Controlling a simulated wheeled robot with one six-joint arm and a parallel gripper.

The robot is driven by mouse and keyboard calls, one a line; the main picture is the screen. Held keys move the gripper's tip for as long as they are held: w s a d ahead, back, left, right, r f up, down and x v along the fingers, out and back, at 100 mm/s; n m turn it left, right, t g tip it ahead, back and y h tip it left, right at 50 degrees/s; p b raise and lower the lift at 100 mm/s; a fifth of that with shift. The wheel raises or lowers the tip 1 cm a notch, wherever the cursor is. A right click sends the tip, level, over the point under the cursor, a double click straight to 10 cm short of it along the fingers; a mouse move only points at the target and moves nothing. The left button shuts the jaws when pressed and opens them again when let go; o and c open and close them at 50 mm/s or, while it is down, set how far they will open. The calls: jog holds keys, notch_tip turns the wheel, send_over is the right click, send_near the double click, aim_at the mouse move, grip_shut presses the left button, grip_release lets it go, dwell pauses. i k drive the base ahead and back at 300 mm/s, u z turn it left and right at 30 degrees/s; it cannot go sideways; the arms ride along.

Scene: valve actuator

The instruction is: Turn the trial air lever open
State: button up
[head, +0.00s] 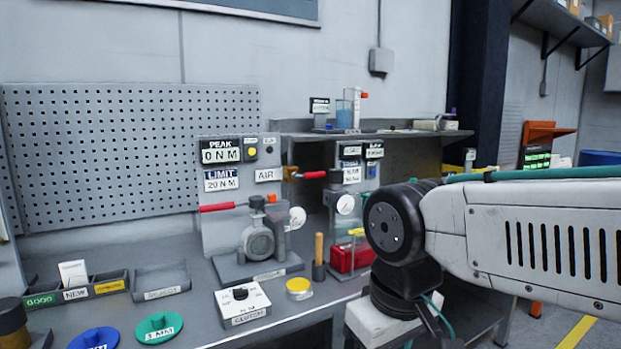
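Two red-handled levers show in the head view. One red lever (217,207) points left, roughly level, from the top of a grey actuator (258,240) on a stand. The other, a shorter red handle (314,175), points right from a brass fitting (290,173) at the right edge of the panel, close to a label reading AIR (268,174). I cannot read a label that says which is the trial air lever. My arm comes in from the right, and its dark joint is right of the actuator. My gripper cannot be made out.
The panel reads PEAK 0 NM (221,151) and LIMIT 20 NM (221,180). Round gauges (297,217) stand beside the actuator. A clutch box (242,302), yellow pot (299,288), wooden-handled tool (319,250) and red box (350,257) stand in front and right.

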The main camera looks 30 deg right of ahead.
aim_at(295, 176)
jog(key=z, duration=0.5)
jog(key=i, duration=1.05)
jog(key=u, duration=0.05)
